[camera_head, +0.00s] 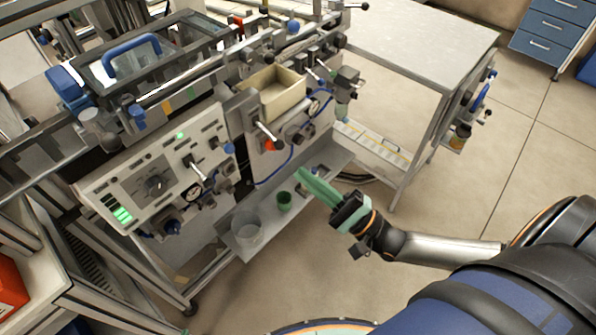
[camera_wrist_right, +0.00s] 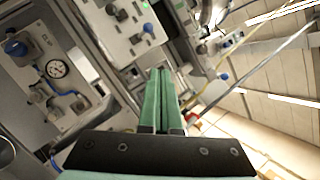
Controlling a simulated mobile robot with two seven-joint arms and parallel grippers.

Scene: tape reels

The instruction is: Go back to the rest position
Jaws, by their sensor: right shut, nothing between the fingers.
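My right gripper (camera_head: 318,188) has long green fingers and reaches in from the right in the head view. Its fingers are shut with nothing between them, pointing up and left towards the machine's front. In the right wrist view the green fingers (camera_wrist_right: 163,98) lie side by side, with machine panels and a gauge (camera_wrist_right: 57,68) beyond them. The fingers appear in front of the low shelf; I cannot tell how far they are from it. My left gripper is in neither view.
The machine's control panel (camera_head: 157,175) stands at left. Below it, a shelf holds a clear beaker (camera_head: 246,228) and a green cup (camera_head: 285,201). A beige bin (camera_head: 284,97) sits on the machine. A metal table (camera_head: 420,40) stands behind right. The floor (camera_head: 480,150) at right is clear.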

